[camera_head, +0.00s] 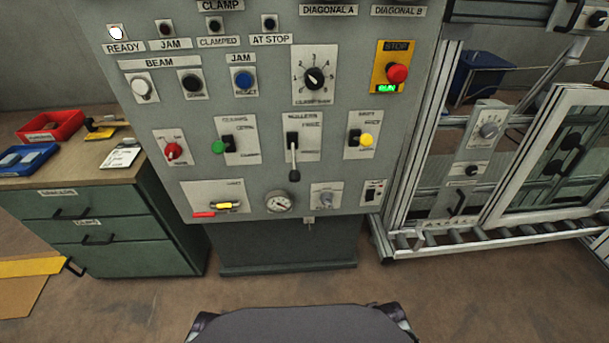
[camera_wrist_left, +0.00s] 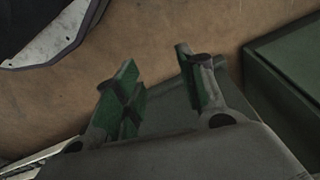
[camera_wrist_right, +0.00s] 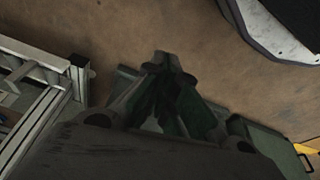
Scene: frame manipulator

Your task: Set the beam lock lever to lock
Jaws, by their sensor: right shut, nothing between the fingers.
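The grey control panel (camera_head: 265,130) stands upright ahead in the head view. No label that I can read marks the beam lock lever. My left gripper (camera_wrist_left: 156,62) is open and empty above the floor. My right gripper (camera_wrist_right: 166,65) is shut and empty above the floor. Neither gripper shows in the head view or touches the panel.
A red stop button (camera_head: 397,72) and a black rotary dial (camera_head: 315,77) sit on the panel. A green drawer cabinet (camera_head: 100,240) with red and blue trays stands left. A metal frame with a roller track (camera_head: 490,234) stands right. The floor before the panel is clear.

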